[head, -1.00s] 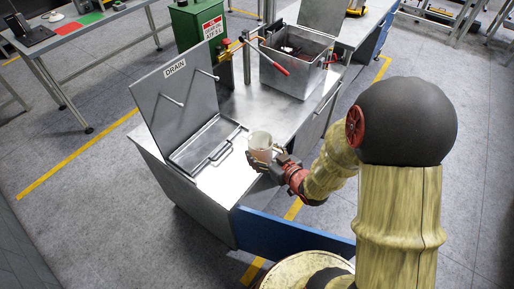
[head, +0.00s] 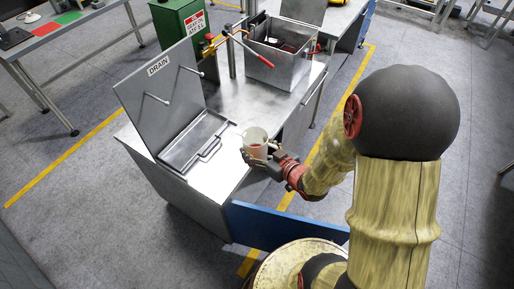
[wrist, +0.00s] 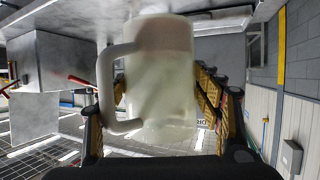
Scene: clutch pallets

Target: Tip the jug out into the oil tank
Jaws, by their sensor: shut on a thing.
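A whitish jug (head: 256,136) with a reddish lower part is held roughly upright at the bench's right edge, its open mouth visible from above. My gripper (head: 262,152) is shut around its side. In the wrist view the pale jug (wrist: 160,75) fills the middle, its handle at the left, with gripper fingers on both sides. A grey open-lidded metal tank (head: 283,68) stands at the back of the bench, with dark and red things inside. A green cabinet or tank (head: 178,28) with a red and white sign stands behind. I cannot tell from labels which is the oil tank.
A shallow drain tray (head: 172,152) with its DRAIN lid (head: 158,95) raised lies left of the jug. A red-handled lever (head: 257,57) crosses in front of the grey tank. Bare bench top (head: 237,98) lies between tray and tank. A blue panel (head: 285,228) is near my base.

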